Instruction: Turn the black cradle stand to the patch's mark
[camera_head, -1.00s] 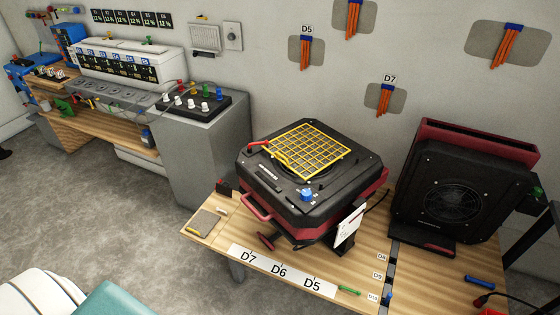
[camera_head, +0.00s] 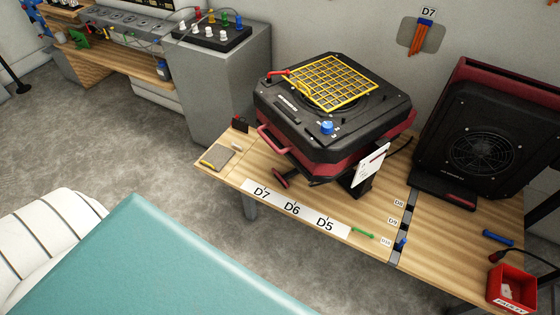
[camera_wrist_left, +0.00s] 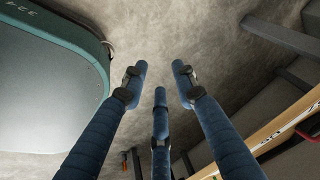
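The black cradle stand (camera_head: 360,187) is on the wooden bench, mostly hidden under the black and red air mover (camera_head: 335,150) it bears. A dark red grip (camera_head: 280,178) sticks out low at its front left. A white strip (camera_head: 295,212) on the bench's front edge carries the marks D7, D6 and D5. A grey patch (camera_head: 408,35) on the wall is tagged D7 and holds an orange bundle. My left gripper (camera_wrist_left: 159,76) shows only in the left wrist view, its fingers spread and empty over the floor, apart from the bench. My right gripper is not in view.
A yellow grille (camera_head: 335,82) lies on the air mover. A second black and red fan unit (camera_head: 475,150) stands to the right. A green pen (camera_head: 362,233), a blue stick (camera_head: 498,238) and a red bin (camera_head: 512,287) are near the front.

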